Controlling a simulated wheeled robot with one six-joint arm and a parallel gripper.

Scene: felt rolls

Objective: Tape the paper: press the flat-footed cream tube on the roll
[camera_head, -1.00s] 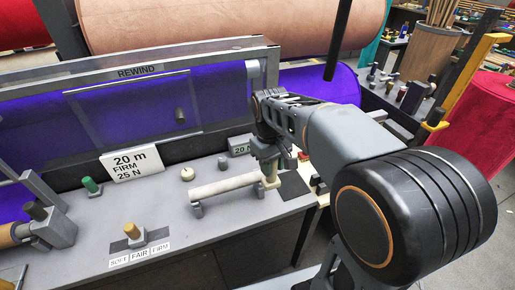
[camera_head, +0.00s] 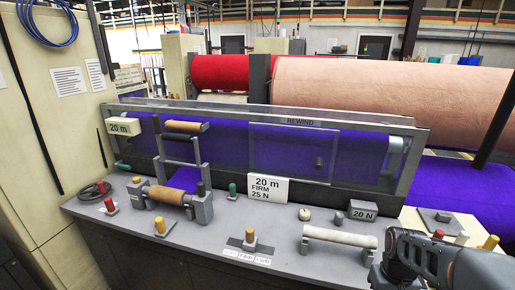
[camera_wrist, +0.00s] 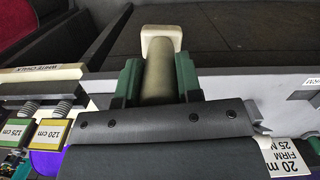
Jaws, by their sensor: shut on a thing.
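In the wrist view my gripper (camera_wrist: 158,78) has its two green fingers shut on an olive-cream tube (camera_wrist: 159,68). The tube ends in a wide, flat cream foot (camera_wrist: 161,35) beyond the fingertips. The foot touches nothing that I can make out. In the head view only my arm shows at the lower right, and the held tube is not seen there. Purple felt (camera_head: 230,140) runs behind the clear-fronted rewind frame (camera_head: 300,123). A purple roll (camera_head: 462,200) lies at the right. I see no paper edge on either.
A pale bar (camera_head: 340,236) rests on two supports on the grey bench (camera_head: 200,248). A white card (camera_head: 268,189) reads 20 m FIRM 25 N. A crank stand (camera_head: 180,190) and several coloured knobs stand to the left. Labelled blocks (camera_wrist: 52,132) show in the wrist view.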

